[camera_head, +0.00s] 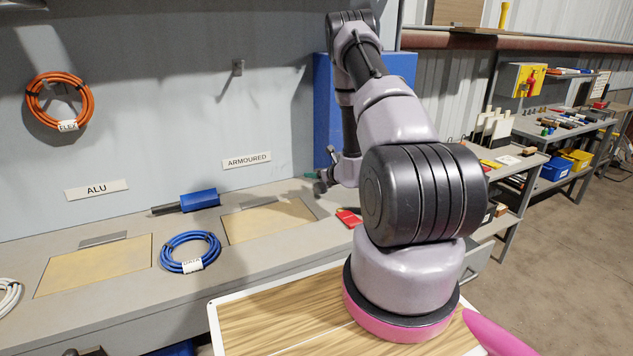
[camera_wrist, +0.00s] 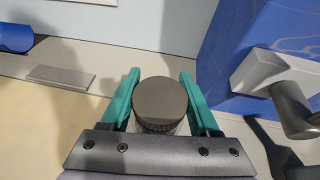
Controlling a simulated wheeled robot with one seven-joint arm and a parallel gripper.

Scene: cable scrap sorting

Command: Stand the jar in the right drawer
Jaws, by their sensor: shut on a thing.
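The jar (camera_wrist: 160,100) shows in the wrist view from above as a round dark brown lid with a ridged edge; its body is mostly hidden below the lid. My gripper (camera_wrist: 161,84) has its teal fingers on both sides of the jar, shut on it. In the head view my gripper (camera_head: 322,182) is small, at the back of the bench near the blue upright panel; I cannot make out the jar there. A grey drawer-like part (camera_head: 479,262) sticks out at the bench's right end, partly hidden by my arm. I cannot tell if it is the right drawer.
The grey bench (camera_head: 130,212) carries a blue cable coil (camera_head: 190,252), a blue-handled tool (camera_head: 200,200), a red object (camera_head: 348,217) and two tan panels. A blue upright panel (camera_wrist: 238,45) and a grey fitting (camera_wrist: 262,70) stand close right of the jar. Shelves are at right.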

